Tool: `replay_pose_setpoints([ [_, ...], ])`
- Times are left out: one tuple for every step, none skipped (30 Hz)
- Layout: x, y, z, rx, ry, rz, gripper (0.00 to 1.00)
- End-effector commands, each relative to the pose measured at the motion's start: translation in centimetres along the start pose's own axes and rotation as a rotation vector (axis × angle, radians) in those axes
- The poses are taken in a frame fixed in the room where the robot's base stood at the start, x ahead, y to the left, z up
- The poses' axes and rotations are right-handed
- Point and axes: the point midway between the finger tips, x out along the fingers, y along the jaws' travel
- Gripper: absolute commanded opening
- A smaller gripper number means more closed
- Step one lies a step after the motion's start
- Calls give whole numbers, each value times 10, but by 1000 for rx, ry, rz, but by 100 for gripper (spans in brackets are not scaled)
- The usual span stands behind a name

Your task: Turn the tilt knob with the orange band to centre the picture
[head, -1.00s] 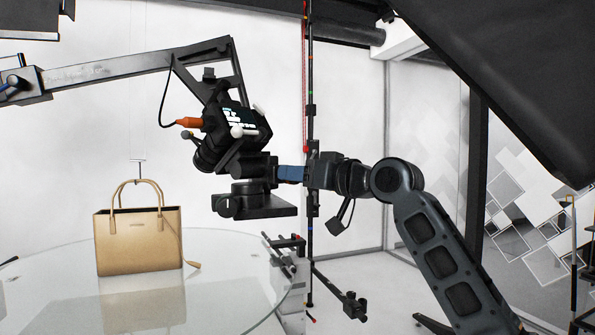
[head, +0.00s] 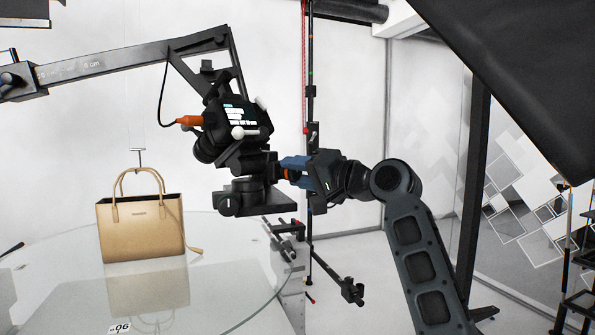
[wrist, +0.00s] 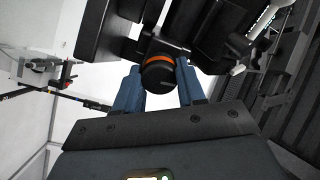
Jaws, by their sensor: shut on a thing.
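The tilt knob with the orange band (head: 286,174) is on the right side of the tripod head (head: 247,185) under the camera (head: 238,128). In the wrist view the knob (wrist: 158,75) is a black cylinder with an orange ring, end toward me. My gripper (head: 294,170) has blue fingers and comes from the right. In the wrist view the fingers of my gripper (wrist: 158,85) stand on either side of the knob, shut on it. The camera hangs from a boom above the turntable, facing left and somewhat down. Its screen is too small to read.
A tan handbag (head: 141,228) stands on the round glass turntable (head: 235,270), below and left of the camera. A vertical pole (head: 309,90) rises behind my gripper. The boom (head: 120,70) crosses the upper left. A large black panel (head: 520,70) fills the upper right.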

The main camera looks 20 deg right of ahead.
Motion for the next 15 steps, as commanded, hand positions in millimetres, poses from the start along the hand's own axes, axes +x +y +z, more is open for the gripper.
replay_pose_setpoints([
  [0, 0, -1, 20, 3, 0, 9],
  [0, 1, -1, 29, 3, 0, 9],
  [0, 1, -1, 41, 3, 0, 9],
  [0, 1, -1, 48, 4, 0, 9],
  [0, 1, -1, 55, 4, 0, 9],
  [-1, 1, -2, 61, 4, 0, 9],
  [-1, 1, -2, 65, 4, 0, 9],
  [-1, 1, -2, 69, 4, 0, 9],
  [-1, 1, -2, 72, 4, 1, 9],
  [-1, 1, -2, 74, 4, 1, 9],
  [-1, 1, -2, 76, 4, 1, 9],
  [-1, 1, -2, 77, 4, 1, 9],
  [-1, 1, -2, 78, 4, 1, 9],
  [-1, 1, -2, 78, 4, 1, 9],
  [-1, 1, -2, 78, 4, 1, 9],
])
